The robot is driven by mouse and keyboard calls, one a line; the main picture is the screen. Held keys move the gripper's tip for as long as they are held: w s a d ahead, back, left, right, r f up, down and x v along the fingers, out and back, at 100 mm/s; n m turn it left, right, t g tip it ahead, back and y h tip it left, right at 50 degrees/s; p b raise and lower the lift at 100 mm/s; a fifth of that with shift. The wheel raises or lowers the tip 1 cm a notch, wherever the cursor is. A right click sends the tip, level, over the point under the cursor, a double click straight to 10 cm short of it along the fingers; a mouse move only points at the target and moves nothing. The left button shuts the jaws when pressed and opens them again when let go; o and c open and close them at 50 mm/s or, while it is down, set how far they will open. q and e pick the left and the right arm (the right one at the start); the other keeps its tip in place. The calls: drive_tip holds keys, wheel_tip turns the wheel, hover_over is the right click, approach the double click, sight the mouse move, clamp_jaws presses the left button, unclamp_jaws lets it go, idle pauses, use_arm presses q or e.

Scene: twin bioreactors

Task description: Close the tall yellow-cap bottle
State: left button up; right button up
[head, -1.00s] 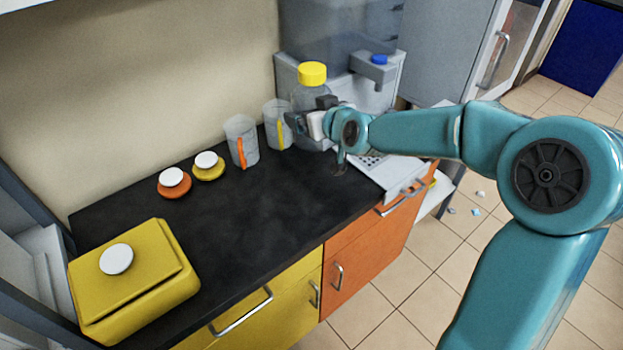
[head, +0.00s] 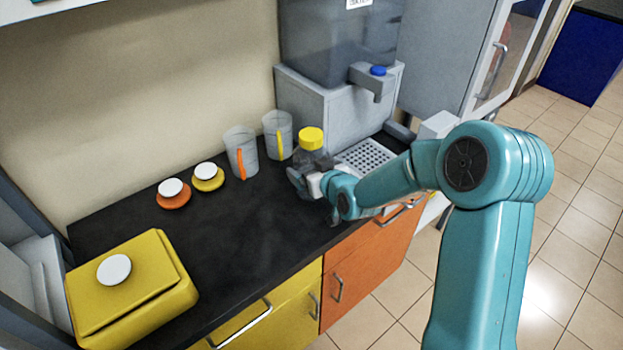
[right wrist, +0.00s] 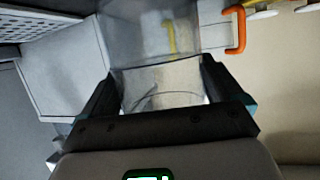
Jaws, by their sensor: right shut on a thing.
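The tall clear bottle with a yellow cap (head: 311,138) stands upright near the front edge of the black counter, in front of the water dispenser. Its cap sits on its top. My right gripper (head: 305,182) is shut around the bottle's body from the front right. In the right wrist view the clear bottle body (right wrist: 160,82) lies between the two dark fingers (right wrist: 158,95). The gripper and wrist hide the bottle's lower part in the head view, so I cannot tell if it touches the counter. My left gripper is not in view.
The water dispenser (head: 330,100) with a blue button (head: 378,71) and a drip grille (head: 365,155) is behind. Two clear jugs, one with an orange handle (head: 239,163) and one with a yellow handle (head: 279,145), stand left. Two lids (head: 173,200) and a yellow box (head: 150,290) are further left.

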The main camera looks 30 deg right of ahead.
wheel_tip(320, 180, down, 4)
drive_tip(key=shift+r, duration=0.25)
drive_tip(key=shift+r, duration=0.1)
drive_tip(key=shift+f, duration=0.2)
drive_tip(key=o, duration=1.7)
drive_tip(key=shift+s+a+r, duration=0.1)
drive_tip(key=shift+r, duration=0.05)
drive_tip(key=b+v, duration=0.1)
drive_tip(key=v, duration=1.1)
drive_tip(key=shift+b, duration=0.35)
